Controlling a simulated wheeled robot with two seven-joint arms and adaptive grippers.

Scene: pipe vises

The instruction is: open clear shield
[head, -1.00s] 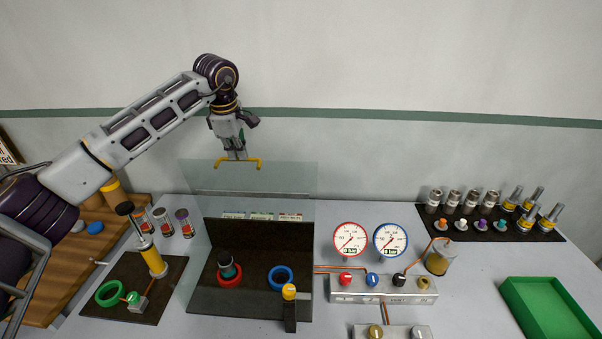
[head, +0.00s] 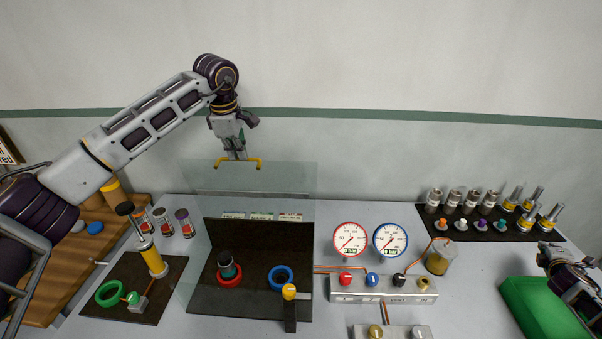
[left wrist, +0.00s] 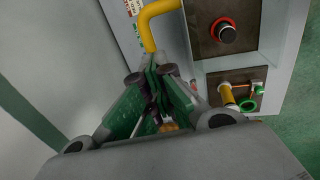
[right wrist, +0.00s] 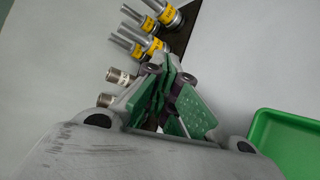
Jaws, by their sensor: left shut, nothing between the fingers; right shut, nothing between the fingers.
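The clear shield (head: 300,182) is a see-through pane standing raised above the dark vise station (head: 235,304). Its yellow handle (head: 239,166) is at its upper part. My left gripper (head: 238,157) is shut with nothing in it, pointing down right at the handle; the handle also shows beside the fingers in the left wrist view (left wrist: 150,22). I cannot tell whether they touch. My right gripper (head: 548,254) is at the far right edge, shut and empty, above the table near the green tray. Its closed fingers show in the right wrist view (right wrist: 165,90).
Inside the station are a red ring (head: 231,281) with a dark fitting and a blue ring (head: 281,270). Two gauges (head: 350,239) stand right of it. A dark mat (head: 455,233) holds several fittings. A green tray (head: 513,292) is at right, a wooden board (head: 40,290) at left.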

